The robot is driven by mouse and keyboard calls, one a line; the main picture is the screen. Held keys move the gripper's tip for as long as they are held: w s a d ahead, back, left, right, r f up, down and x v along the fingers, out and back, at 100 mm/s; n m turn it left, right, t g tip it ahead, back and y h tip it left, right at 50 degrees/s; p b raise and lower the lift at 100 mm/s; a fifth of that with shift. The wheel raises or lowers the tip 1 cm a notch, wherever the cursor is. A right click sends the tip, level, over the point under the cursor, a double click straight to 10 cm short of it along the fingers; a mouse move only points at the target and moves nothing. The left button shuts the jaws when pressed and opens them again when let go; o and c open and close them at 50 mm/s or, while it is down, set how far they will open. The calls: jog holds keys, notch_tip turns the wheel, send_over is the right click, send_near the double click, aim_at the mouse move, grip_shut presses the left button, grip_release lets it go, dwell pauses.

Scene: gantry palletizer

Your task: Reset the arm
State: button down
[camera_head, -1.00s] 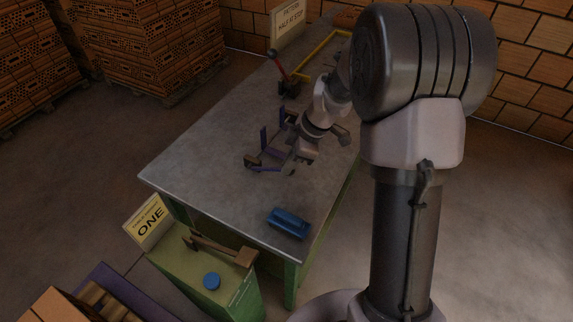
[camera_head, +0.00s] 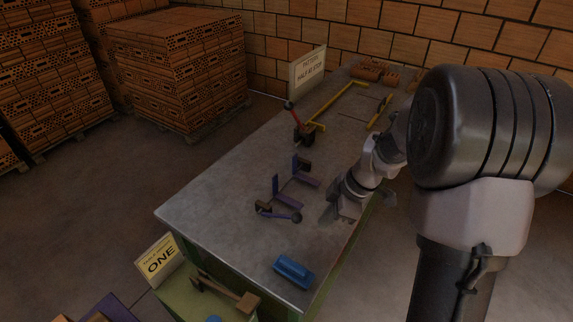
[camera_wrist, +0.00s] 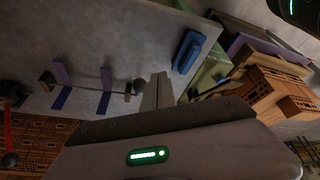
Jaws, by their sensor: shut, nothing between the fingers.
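My gripper (camera_head: 335,212) hangs over the right edge of the grey workbench (camera_head: 215,195) in the head view. Its fingers (camera_wrist: 157,92) show in the wrist view pressed together, with nothing between them. A purple bracket-like fixture with a dark knob (camera_head: 286,192) stands on the bench to the left of my gripper, apart from it. It also shows at the left in the wrist view (camera_wrist: 104,95). My arm is bent and reaches in from the right.
A blue block-like tool (camera_head: 293,271) lies at the bench's near corner. A red-handled lever (camera_head: 297,125) and a yellow frame (camera_head: 345,100) are farther back. A sign reading ONE (camera_head: 160,260) stands beside a green cabinet (camera_head: 190,300) with a hammer. Brick pallets (camera_head: 180,70) stand behind.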

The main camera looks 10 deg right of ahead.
jog(key=s+a+r+m+t+h, duration=0.1)
jog(key=s+a+r+m, duration=0.2)
jog(key=r, duration=0.3)
jog(key=s+a+r+m, duration=0.3)
jog(key=r+m, duration=0.1)
jog(key=r, duration=0.1)
jog(key=s+a+r+m+t, duration=0.1)
jog(key=s+a+r+m, duration=0.1)
jog(key=s+m, duration=0.4)
jog(key=s+a+r+m+t+h, duration=0.1)
jog(key=s+a+r+m, duration=0.1)
jog(key=s+r+m, duration=0.2)
jog(key=s+m, duration=0.1)
jog(key=s, duration=0.2)
jog(key=shift+s+a+m+t, duration=0.3)
jog(key=shift+s+m+t, duration=0.05)
jog(key=shift+m+t, duration=0.05)
